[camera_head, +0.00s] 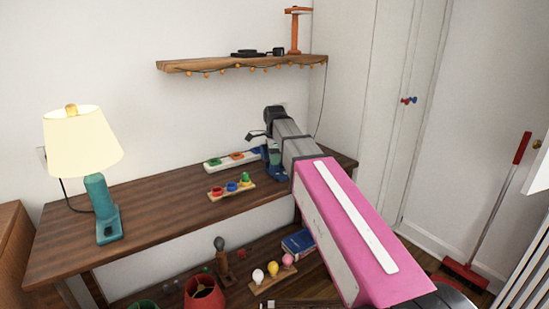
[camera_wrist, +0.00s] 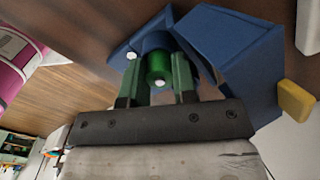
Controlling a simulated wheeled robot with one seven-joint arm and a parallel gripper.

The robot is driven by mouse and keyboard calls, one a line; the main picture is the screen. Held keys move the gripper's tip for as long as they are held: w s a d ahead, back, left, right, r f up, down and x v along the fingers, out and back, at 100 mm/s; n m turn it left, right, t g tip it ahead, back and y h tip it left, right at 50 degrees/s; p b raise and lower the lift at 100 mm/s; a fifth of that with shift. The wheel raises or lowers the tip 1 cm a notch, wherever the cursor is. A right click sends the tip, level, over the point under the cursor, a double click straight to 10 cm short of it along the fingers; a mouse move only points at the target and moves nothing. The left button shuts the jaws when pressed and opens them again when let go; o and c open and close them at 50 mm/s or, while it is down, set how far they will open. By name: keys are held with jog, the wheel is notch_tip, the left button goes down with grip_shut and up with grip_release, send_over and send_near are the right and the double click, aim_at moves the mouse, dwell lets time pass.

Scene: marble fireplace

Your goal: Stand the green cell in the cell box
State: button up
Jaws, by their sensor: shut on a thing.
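In the wrist view, a green cell (camera_wrist: 158,68) with a small pale tip is between the two green fingers of my gripper (camera_wrist: 157,80). My gripper is shut on it. The blue cell box (camera_wrist: 230,50) is right behind the cell and fingers, with its slanted walls on both sides. I cannot tell whether the cell is inside the box or just in front of it. In the head view, the blue box (camera_head: 277,174) stands on the wooden desk by my gripper (camera_head: 274,156), and my arm hides part of it. The cell cannot be made out there.
A yellow piece (camera_wrist: 297,99) is at the box's right in the wrist view. On the desk (camera_head: 160,205) are a wooden rack (camera_head: 231,191) with coloured pieces, a white power strip (camera_head: 232,159) and a teal lamp (camera_head: 100,205). A wall shelf (camera_head: 240,63) is above.

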jog(key=o, duration=1)
notch_tip(320, 180, up, 11)
jog(key=shift+f, duration=0.1)
jog(key=shift+s, duration=0.1)
